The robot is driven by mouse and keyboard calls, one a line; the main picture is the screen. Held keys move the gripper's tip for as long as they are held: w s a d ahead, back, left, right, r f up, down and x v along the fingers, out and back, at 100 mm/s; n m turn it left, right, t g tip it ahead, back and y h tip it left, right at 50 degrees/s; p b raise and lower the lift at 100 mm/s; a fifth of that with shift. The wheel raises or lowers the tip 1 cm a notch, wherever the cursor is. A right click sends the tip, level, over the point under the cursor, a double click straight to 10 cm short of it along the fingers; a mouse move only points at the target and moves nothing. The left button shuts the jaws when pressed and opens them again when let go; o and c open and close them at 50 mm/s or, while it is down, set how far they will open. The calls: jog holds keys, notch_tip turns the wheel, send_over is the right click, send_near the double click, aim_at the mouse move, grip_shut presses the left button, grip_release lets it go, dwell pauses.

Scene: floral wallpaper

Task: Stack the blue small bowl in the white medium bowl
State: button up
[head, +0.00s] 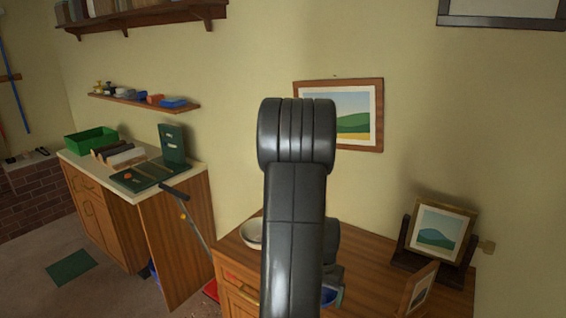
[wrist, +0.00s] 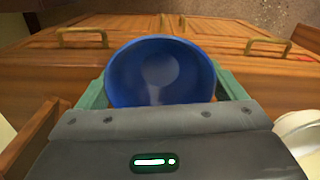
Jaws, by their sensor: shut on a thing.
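The small blue bowl (wrist: 160,72) sits between the two greenish fingers of my gripper (wrist: 165,92) in the wrist view. My gripper is shut on it, and the bowl's inside faces the camera. In the head view only a sliver of the blue bowl (head: 328,296) shows beside my arm, which hides most of it and the gripper. The white bowl (head: 252,234) stands on the wooden cabinet top to the left of my arm, partly hidden by it. Part of the white bowl also shows at the right edge of the wrist view (wrist: 300,135).
The wooden cabinet (head: 380,280) carries a framed picture on a dark stand (head: 438,236) and a smaller leaning frame (head: 418,290) at its right. Another counter (head: 200,168) with a green box (head: 91,143) stands at the left. Drawer handles (wrist: 82,37) show in the wrist view.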

jog(key=w+a+f+n, duration=0.5)
jog(key=w+a+f, duration=0.2)
jog(key=a, duration=0.3)
jog(key=shift+s, duration=0.1)
